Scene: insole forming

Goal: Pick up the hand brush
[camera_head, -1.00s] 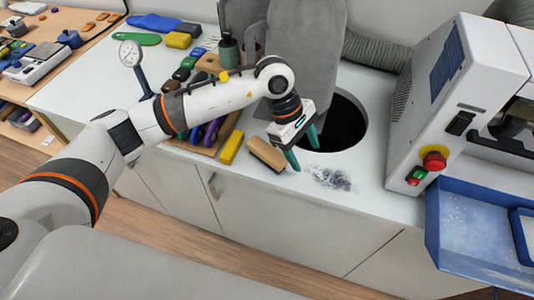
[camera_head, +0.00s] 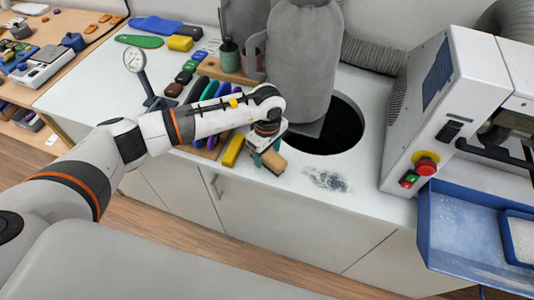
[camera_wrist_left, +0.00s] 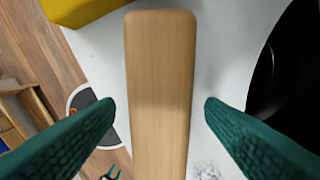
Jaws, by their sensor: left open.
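The hand brush (camera_head: 272,161) lies on the white counter, left of the dark round opening. Its wooden back faces up; its bristles are hidden. In the left wrist view the wooden back (camera_wrist_left: 160,80) runs lengthwise between the two green fingertips of my left gripper (camera_wrist_left: 160,115), with a gap on each side. In the head view my left gripper (camera_head: 266,158) is at the brush, partly covering it. It is open and holds nothing. My right gripper is not in view.
A yellow block (camera_head: 232,151) lies just left of the brush. The round opening (camera_head: 336,130) and a patch of grey dust (camera_head: 327,180) are to the right. A grey machine (camera_head: 440,110) and blue tray (camera_head: 460,235) stand farther right.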

